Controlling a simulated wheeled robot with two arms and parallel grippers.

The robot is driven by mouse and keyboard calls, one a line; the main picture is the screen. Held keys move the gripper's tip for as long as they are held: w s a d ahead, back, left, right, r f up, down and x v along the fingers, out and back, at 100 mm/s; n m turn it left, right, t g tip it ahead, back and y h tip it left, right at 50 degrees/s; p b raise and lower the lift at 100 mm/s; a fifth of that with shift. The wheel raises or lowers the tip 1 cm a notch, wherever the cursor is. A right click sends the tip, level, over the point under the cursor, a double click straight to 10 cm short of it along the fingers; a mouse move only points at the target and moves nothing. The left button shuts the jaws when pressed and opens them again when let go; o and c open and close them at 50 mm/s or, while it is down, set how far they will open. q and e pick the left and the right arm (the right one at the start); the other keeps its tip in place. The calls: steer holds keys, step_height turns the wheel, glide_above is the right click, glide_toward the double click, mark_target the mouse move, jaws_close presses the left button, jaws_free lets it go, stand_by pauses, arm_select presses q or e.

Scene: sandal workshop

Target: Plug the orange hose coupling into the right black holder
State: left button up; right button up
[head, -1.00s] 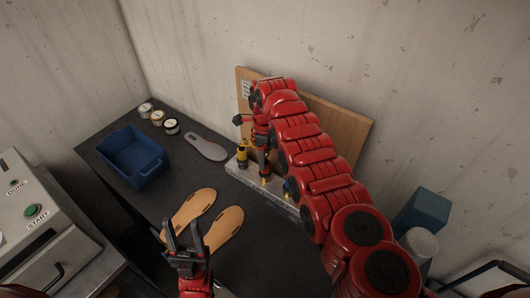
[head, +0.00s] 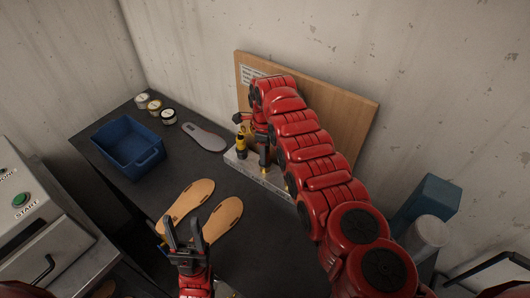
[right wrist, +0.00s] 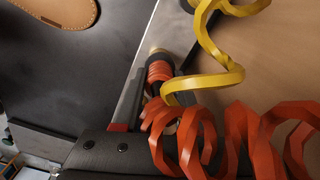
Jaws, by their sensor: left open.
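The orange hose coupling (right wrist: 158,72) has an orange ribbed body and a brass-coloured end. It sits between the fingers of my right gripper (right wrist: 158,95), which looks shut on it. In the head view my right gripper (head: 263,152) is over the grey rail (head: 272,182) at the foot of the wooden board. The right black holder cannot be made out clearly; my right arm covers much of the rail. A yellow and black coupling (head: 241,146) stands upright at the rail's left end. My left gripper (head: 185,236) is open and empty, near the sandal soles.
Coiled orange (right wrist: 255,145) and yellow (right wrist: 205,82) hoses fill the right of the wrist view. Two tan soles (head: 222,220), a grey insole (head: 205,138), a blue bin (head: 128,160) and several small jars (head: 155,107) lie on the dark table. The wooden board (head: 345,115) stands behind the rail.

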jaws_close()
step_height(320, 180, up, 3)
steer(key=p, duration=0.2)
steer(key=shift+r+p, duration=0.1)
steer(key=shift+p, duration=0.25)
steer(key=shift+r+p, duration=0.65)
steer(key=shift+r, duration=1.8)
steer(key=shift+r+b, duration=0.3)
steer(key=shift+r, duration=2.2)
steer(key=shift+f, duration=0.1)
